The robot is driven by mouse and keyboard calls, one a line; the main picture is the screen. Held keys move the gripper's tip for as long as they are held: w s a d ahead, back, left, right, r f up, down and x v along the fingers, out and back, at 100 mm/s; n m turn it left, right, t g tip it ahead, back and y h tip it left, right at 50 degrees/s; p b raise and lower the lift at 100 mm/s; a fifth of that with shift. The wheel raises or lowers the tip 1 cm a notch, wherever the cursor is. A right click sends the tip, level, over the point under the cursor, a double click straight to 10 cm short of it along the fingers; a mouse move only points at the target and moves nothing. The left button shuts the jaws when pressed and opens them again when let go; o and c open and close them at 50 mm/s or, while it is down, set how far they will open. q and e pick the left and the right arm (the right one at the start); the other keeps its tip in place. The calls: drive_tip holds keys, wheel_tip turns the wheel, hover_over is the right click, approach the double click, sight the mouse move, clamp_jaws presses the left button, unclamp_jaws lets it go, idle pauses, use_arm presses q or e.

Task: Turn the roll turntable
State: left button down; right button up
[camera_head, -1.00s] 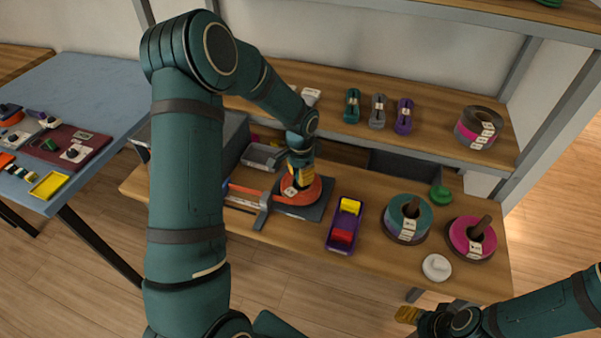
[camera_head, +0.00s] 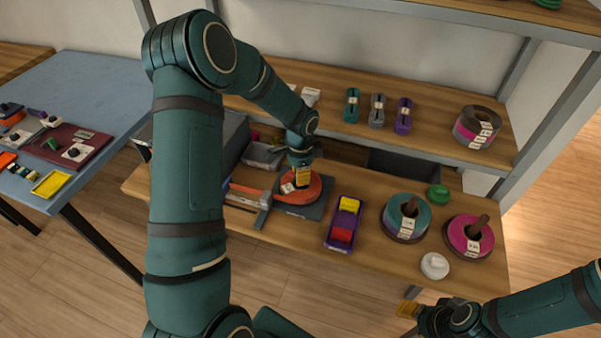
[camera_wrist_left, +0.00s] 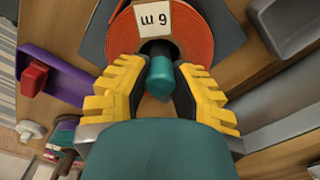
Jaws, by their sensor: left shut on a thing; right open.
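The orange roll (camera_head: 314,190) with a white label lies on the dark square roll turntable (camera_head: 296,212) on the bench. It also shows in the left wrist view (camera_wrist_left: 200,28), with its label reading 6 m. A teal knob (camera_wrist_left: 160,72) stands by the roll's centre hole. My left gripper (camera_head: 301,184) reaches down over the roll. In the left wrist view its yellow fingers (camera_wrist_left: 160,90) are on both sides of the knob, shut on it. The exact contact is partly hidden. My right gripper (camera_head: 408,309) is open, in front of the bench at lower right, away from the roll.
A purple tray (camera_head: 330,243) with yellow and red blocks is right of the turntable. Teal (camera_head: 424,220) and magenta (camera_head: 463,224) rolls stand further right. A grey bin (camera_head: 262,157) is behind left. The upper shelf (camera_head: 440,132) overhangs behind.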

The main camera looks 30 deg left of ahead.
idle(0.3)
use_arm(q)
drive_tip(key=c, duration=0.7)
unclamp_jaws()
drive_tip(key=shift+c, duration=0.2)
wheel_tip(320, 180, up, 12)
drive_tip(key=shift+s+f, duration=0.1)
